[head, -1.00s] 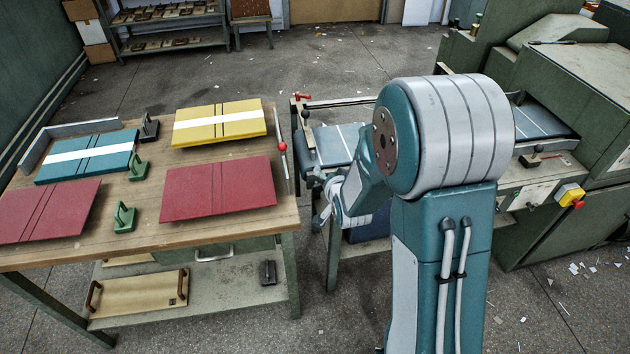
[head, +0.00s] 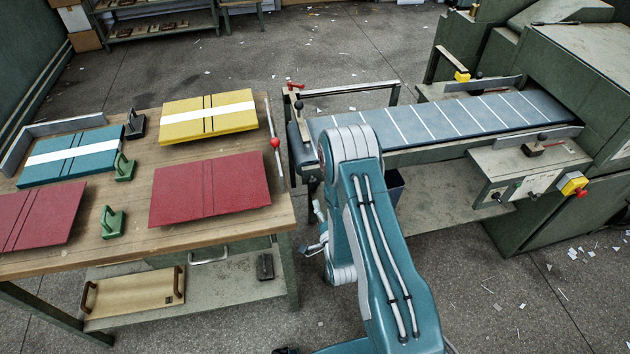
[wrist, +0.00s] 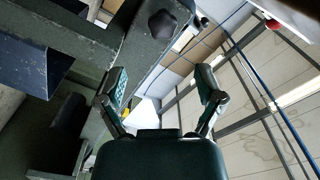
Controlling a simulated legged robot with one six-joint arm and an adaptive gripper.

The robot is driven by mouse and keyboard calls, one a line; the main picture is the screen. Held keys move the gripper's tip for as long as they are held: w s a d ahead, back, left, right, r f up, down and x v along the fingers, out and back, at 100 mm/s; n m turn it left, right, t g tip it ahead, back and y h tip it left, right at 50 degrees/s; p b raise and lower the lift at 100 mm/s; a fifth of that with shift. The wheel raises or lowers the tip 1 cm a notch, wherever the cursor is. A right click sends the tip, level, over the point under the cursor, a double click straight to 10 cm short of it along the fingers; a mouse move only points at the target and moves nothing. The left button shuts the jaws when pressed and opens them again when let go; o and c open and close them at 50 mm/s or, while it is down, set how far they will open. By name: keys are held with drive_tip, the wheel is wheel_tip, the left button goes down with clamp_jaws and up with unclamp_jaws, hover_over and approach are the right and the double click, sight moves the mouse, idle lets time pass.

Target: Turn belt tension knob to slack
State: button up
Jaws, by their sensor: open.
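A dark faceted knob (wrist: 162,24) sits on the grey-green frame (wrist: 105,45) near the top of the wrist view; I take it for the belt tension knob. I cannot make out its setting. My gripper (wrist: 162,95) is open and empty, its fingers spread wide. The knob appears beyond the fingertips, roughly between their lines and not touched. In the head view my gripper (head: 314,247) is low beside the left end of the feeder belt (head: 440,122), partly hidden by my arm.
The wooden table (head: 135,215) with red, yellow and teal boards stands close on the left. A control box (head: 525,175) and yellow-red switch (head: 572,184) sit at the right. Floor behind the belt is open.

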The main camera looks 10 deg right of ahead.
sight(315, 185)
drive_tip(key=w, duration=1)
drive_tip(key=shift+a, duration=0.15)
drive_tip(key=c, duration=1.2)
